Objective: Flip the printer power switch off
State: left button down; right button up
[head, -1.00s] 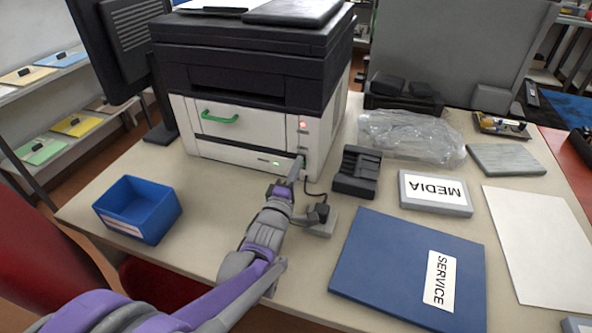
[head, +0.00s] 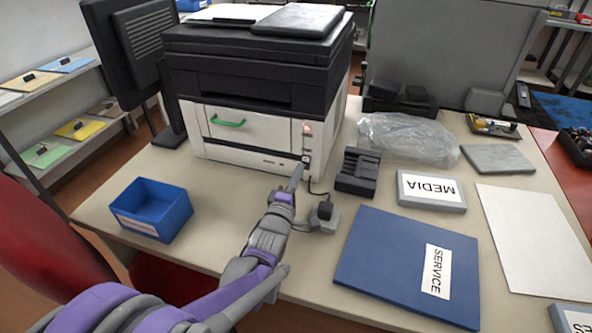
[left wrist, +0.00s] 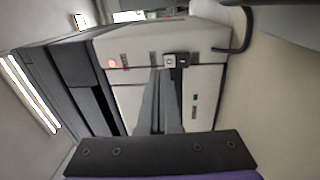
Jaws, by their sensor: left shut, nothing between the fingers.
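The printer (head: 235,135) is black on top and white below and stands at the back of the table. Its power switch (head: 305,159) is on the lower right of the front. In the left wrist view the switch (left wrist: 175,60) is a small light and dark rocker. My left gripper (head: 296,175) is shut and empty, pointing up at the switch from just in front. In the left wrist view its fingertips (left wrist: 160,72) end right beside the switch; I cannot tell whether they touch it. A reddish indicator (head: 307,128) shows higher up. My right gripper is not in view.
A black cable runs by the switch to a grey block (head: 323,219). A black stand (head: 358,172) is right of the printer. A blue bin (head: 150,208) is at left, and a blue SERVICE folder (head: 400,265) and MEDIA box (head: 431,190) are at right.

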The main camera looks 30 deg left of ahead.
pick_arm(q)
jog(key=r+p+v, duration=0.1)
jog(key=r+v, duration=0.1)
jog(key=v, duration=0.7)
jog(key=shift+s+p, duration=0.3)
jog(key=shift+s, duration=0.2)
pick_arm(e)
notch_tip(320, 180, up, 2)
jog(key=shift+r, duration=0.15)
pick_arm(q)
jog(key=shift+s+d+f, duration=0.1)
jog(key=shift+d, duration=0.05)
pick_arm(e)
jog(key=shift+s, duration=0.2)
